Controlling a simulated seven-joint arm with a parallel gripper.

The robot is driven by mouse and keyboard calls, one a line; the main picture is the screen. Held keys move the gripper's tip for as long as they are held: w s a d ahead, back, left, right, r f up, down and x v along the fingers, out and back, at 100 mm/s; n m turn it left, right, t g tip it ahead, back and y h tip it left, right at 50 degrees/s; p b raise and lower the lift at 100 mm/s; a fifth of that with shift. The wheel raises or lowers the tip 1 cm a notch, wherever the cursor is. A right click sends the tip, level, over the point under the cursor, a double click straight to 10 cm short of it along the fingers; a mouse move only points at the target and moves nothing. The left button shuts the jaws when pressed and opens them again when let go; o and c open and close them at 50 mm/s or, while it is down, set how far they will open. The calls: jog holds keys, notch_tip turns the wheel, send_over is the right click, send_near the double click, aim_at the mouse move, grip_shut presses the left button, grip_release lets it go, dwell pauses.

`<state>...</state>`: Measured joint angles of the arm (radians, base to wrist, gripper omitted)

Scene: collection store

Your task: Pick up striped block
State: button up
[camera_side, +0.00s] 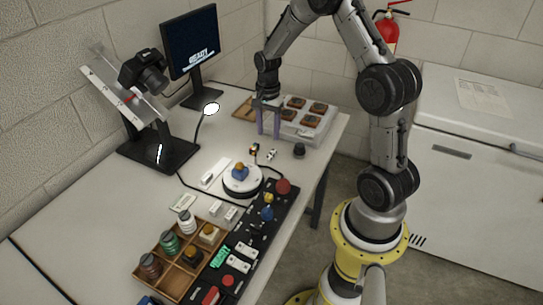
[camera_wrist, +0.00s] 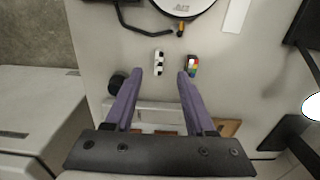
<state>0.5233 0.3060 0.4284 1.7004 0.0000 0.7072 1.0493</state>
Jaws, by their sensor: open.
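Two small blocks lie close together on the white table. One is black and white in bands or checks (camera_wrist: 158,63); in the side view it is the small block (camera_side: 272,154). The other carries several colours, red, yellow, green and blue, with a white patch (camera_wrist: 192,66); it also shows in the side view (camera_side: 254,148). Both are too small to tell for sure which is the striped block. My gripper (camera_wrist: 160,74) is open and empty, with its purple fingers pointing down. In the side view my gripper (camera_side: 268,134) is just behind the blocks, touching neither.
A black knob (camera_side: 299,151) stands right of the blocks. A pale tray with dark square pieces (camera_side: 300,130) is behind my gripper. A round white turntable (camera_side: 242,187), a black cable, a wooden compartment box (camera_side: 178,283) and a control panel lie nearer the front.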

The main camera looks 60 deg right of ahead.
send_over(270, 156)
jog(key=f, duration=0.4)
jog(key=shift+w+a+f, duration=0.1)
jog(key=shift+a+f, duration=0.15)
jog(key=shift+a, duration=0.1)
jog(key=shift+d+f, duration=0.2)
jog(key=shift+f, duration=1.15)
jog(key=shift+d+f, duration=0.15)
jog(key=shift+f, duration=1.15)
jog(key=shift+c, duration=0.2)
grip_shut()
